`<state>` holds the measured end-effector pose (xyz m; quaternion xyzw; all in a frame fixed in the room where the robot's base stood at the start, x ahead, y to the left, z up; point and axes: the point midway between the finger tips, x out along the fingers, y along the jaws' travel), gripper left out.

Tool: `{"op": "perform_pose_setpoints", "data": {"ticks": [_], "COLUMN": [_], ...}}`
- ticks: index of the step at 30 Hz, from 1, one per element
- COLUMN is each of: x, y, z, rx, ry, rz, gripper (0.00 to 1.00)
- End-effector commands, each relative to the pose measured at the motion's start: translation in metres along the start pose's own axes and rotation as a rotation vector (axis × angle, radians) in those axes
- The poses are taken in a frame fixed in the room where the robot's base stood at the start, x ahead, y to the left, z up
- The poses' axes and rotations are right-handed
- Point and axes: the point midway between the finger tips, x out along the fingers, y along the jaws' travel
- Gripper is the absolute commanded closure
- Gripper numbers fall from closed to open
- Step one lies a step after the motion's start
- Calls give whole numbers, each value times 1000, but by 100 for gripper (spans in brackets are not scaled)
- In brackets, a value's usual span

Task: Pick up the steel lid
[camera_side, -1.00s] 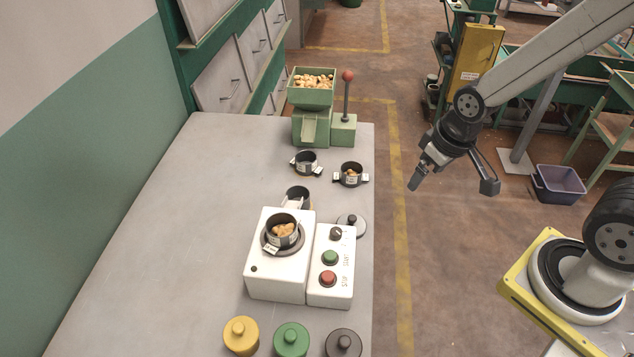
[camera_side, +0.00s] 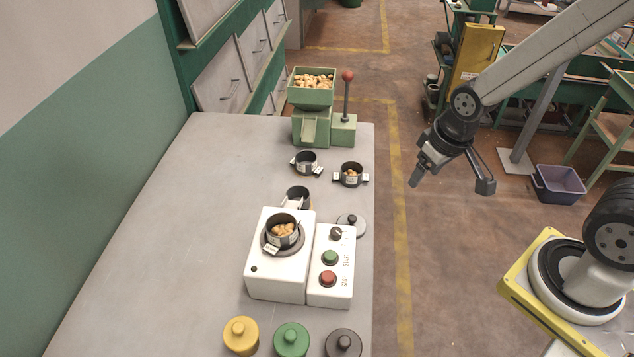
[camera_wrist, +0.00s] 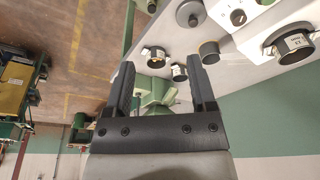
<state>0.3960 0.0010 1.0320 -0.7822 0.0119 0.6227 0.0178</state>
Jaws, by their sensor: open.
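The steel lid (camera_side: 352,223) is a grey disc with a dark knob. It lies on the table behind the control box, near the table's right edge. In the wrist view the lid (camera_wrist: 190,14) shows at the top, beyond the fingertips. My gripper (camera_side: 447,184) is open and empty, held in the air to the right of the table, clear of the lid. In the wrist view my gripper (camera_wrist: 162,75) shows its two dark fingers spread, with nothing between them touching either one.
A white machine (camera_side: 279,282) holding a pan of nuts and a control box (camera_side: 332,288) stand beside the lid. Several small pans, one of them here (camera_side: 351,174), stand behind it. A green nut hopper (camera_side: 311,97) is at the back. Yellow (camera_side: 241,335), green (camera_side: 291,339) and dark (camera_side: 343,344) lids line the front.

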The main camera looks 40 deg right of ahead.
Motion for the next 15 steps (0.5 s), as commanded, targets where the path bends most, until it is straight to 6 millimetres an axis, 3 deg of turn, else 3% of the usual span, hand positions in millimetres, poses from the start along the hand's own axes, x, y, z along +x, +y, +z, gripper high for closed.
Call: {"op": "perform_pose_setpoints", "data": {"ticks": [5, 15], "x": [10, 51], "y": [-5, -23], "z": [-11, -47], "rx": [149, 690], "ry": [-28, -127], "rz": [-10, -16], "gripper": [28, 28]}}
